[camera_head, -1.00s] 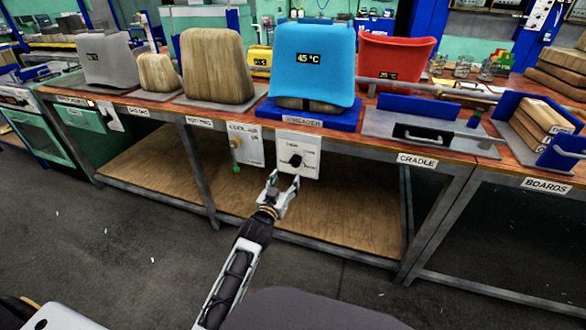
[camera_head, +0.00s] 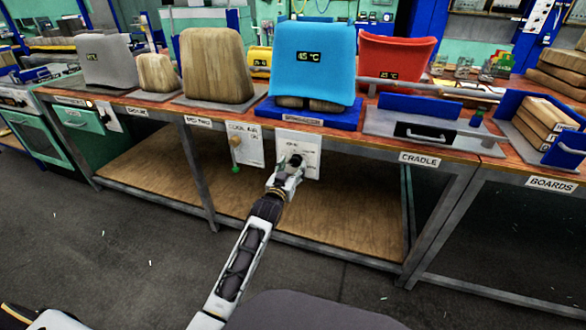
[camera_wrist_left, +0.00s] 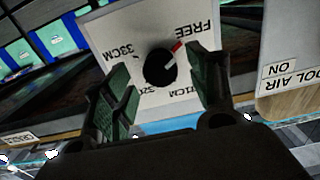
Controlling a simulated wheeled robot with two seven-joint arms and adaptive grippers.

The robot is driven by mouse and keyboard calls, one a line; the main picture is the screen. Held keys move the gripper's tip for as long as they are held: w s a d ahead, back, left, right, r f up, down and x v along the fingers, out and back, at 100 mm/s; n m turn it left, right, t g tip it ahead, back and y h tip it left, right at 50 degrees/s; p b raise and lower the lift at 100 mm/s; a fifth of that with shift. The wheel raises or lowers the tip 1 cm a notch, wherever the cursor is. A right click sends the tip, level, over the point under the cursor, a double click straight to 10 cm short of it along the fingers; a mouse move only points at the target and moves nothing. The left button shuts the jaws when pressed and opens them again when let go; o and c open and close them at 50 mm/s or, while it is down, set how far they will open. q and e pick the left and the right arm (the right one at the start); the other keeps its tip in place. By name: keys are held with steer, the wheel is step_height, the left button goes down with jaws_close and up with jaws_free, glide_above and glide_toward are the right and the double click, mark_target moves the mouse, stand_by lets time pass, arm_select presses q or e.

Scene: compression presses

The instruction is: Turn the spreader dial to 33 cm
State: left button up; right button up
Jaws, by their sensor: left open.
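The spreader dial (camera_wrist_left: 160,68) is a black round knob with a red-and-white pointer on a white plate (camera_wrist_left: 125,30), seen upside down in the left wrist view. The pointer aims toward the word FREE; the 33CM label (camera_wrist_left: 119,51) is on the other side. In the head view the dial (camera_head: 296,160) is on the plate below the blue spreader (camera_head: 312,62). My left gripper (camera_wrist_left: 165,85) is open, its two green-padded fingers on either side of the dial. I cannot tell whether they touch it. My right gripper is not in view.
The table front edge runs above, with a wooden shelf (camera_head: 330,215) below. A CRADLE fixture (camera_head: 425,131) stands to the right. The floor in front is clear.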

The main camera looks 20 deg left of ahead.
arm_select(q)
steer(key=shift+w, duration=0.55)
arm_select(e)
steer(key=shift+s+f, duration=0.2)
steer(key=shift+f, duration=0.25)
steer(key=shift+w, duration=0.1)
arm_select(q)
steer(key=c, duration=1)
steer(key=shift+c, duration=0.2)
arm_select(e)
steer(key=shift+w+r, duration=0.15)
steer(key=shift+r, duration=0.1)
